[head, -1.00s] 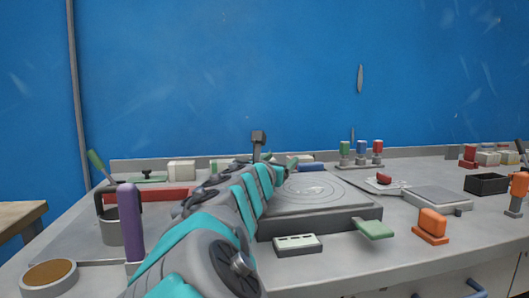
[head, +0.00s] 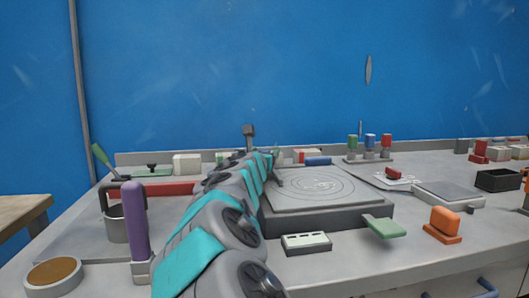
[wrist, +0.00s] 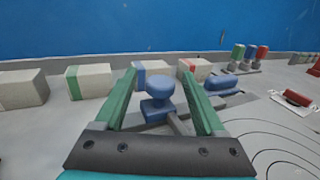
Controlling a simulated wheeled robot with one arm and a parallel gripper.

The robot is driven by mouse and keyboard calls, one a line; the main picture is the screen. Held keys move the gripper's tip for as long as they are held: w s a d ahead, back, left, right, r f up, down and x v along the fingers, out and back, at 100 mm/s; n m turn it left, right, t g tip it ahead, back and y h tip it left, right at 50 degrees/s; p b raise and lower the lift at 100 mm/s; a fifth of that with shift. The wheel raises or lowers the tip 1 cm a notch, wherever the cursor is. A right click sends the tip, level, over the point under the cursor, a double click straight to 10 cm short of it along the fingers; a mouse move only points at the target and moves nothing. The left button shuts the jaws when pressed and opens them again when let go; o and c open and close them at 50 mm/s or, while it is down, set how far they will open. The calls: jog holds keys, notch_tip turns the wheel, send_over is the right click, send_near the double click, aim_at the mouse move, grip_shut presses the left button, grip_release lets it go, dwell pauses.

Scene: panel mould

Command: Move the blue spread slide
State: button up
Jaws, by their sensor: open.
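A blue knob (wrist: 158,87) on a blue base, which looks like the blue spread slide, stands between the fingers in the wrist view. A grey bar runs from it toward the lower right. My gripper (wrist: 159,78) is open, with one green finger on each side of the knob and nothing clamped. I cannot tell whether the fingers touch it. In the head view my arm hides the knob and most of the gripper.
Several pale blocks with coloured ends (wrist: 90,80) line the back. A second blue piece (wrist: 222,85) lies right of the fingers; it also shows in the head view (head: 317,161). The grey slab with rings (head: 330,190) stands right of my arm.

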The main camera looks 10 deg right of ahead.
jog(key=shift+c, duration=0.3)
grip_shut()
dwell(0.4)
dwell(0.8)
